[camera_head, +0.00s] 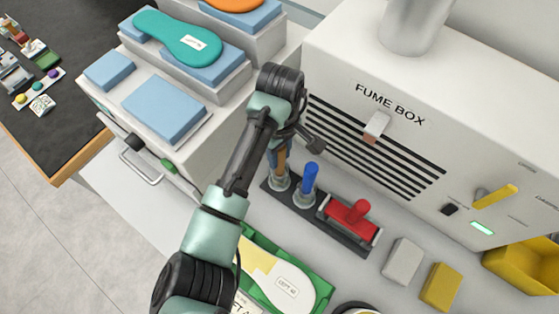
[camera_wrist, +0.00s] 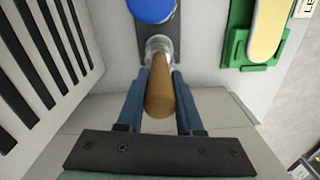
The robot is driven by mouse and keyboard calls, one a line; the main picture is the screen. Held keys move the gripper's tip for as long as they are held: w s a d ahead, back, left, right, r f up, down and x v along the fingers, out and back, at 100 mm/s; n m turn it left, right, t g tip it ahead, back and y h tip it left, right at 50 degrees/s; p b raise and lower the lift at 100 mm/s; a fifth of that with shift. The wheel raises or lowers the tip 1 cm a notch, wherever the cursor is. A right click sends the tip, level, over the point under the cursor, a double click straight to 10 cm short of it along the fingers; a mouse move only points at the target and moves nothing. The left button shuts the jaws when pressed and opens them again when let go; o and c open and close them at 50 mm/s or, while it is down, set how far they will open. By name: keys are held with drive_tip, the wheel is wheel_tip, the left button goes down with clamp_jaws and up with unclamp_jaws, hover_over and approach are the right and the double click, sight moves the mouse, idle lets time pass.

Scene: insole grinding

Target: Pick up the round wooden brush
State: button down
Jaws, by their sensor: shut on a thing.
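The round wooden brush (camera_wrist: 160,95) stands in a round clear holder, its brown handle pointing up toward the wrist camera. In the head view its handle (camera_head: 281,160) shows partly, below my wrist. My gripper (camera_wrist: 158,85) is shut on the brush handle, with one blue finger on each side. The lower end of the brush sits in the holder (camera_wrist: 159,45) at the end of the dark rack. The brush's bristles cannot be made out.
A blue-handled tool (camera_head: 309,178) stands beside the brush in the same rack, and a red-handled tool (camera_head: 348,212) lies beyond it. The fume box (camera_head: 420,110) rises close behind. A green tray (camera_head: 322,285) with an insole lies in front. Blue pads (camera_head: 165,108) lie on the left unit.

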drive_tip(key=shift+r, duration=0.15)
wheel_tip(320, 180, up, 10)
drive_tip(key=shift+f+p, duration=0.1)
drive_tip(key=shift+p, duration=0.2)
drive_tip(key=c, duration=1.1)
unclamp_jaws()
clamp_jaws()
